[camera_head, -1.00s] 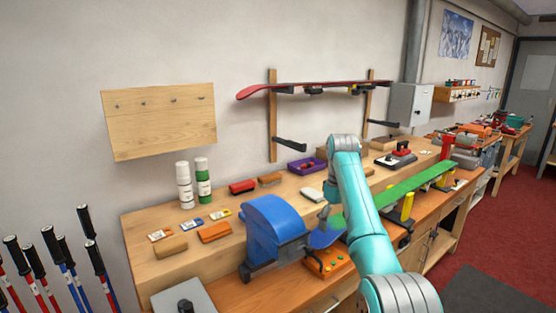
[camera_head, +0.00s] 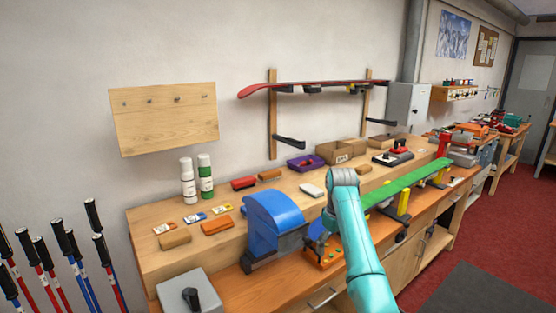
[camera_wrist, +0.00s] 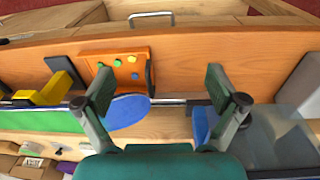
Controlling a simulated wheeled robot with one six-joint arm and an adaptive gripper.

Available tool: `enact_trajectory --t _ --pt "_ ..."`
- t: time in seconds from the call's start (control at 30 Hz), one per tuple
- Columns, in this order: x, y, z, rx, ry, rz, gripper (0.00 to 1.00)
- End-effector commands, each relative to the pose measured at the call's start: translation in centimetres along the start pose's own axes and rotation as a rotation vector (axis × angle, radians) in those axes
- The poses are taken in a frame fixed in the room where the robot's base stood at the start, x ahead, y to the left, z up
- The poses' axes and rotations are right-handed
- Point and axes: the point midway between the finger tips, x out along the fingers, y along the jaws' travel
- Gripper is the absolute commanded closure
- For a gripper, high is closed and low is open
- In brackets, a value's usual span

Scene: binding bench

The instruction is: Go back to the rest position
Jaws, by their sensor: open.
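My gripper (camera_wrist: 160,100) is open and empty in the wrist view, its two dark green fingers spread apart above the bench. In the head view my teal arm reaches over the front of the bench, and the gripper is mostly hidden behind its wrist. Below the gripper in the wrist view, the rounded blue tip of a snowboard or ski (camera_wrist: 128,111) lies near the left finger, with its green part (camera_wrist: 45,121) further left. The same long green board (camera_head: 410,183) shows in the head view, held on yellow supports.
A blue machine (camera_head: 274,222) stands left of my arm. An orange box with coloured buttons (camera_wrist: 120,68) sits below the gripper. Bottles (camera_head: 205,176), a purple tray (camera_head: 305,163) and cardboard boxes (camera_head: 334,153) stand on the bench. Poles (camera_head: 70,255) stand at left. Red floor lies right.

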Motion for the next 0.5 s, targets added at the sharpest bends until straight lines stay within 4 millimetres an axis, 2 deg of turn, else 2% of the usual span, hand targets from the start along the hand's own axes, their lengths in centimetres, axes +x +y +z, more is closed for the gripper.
enact_trajectory --t 0.17,0.27,0.5 --pt "5.8 -0.6 1.0 0.024 0.037 0.023 0.05" --pt "10.2 -1.1 2.1 0.045 0.073 0.044 0.05" --pt "19.8 -3.3 5.6 0.096 0.169 0.098 0.05"
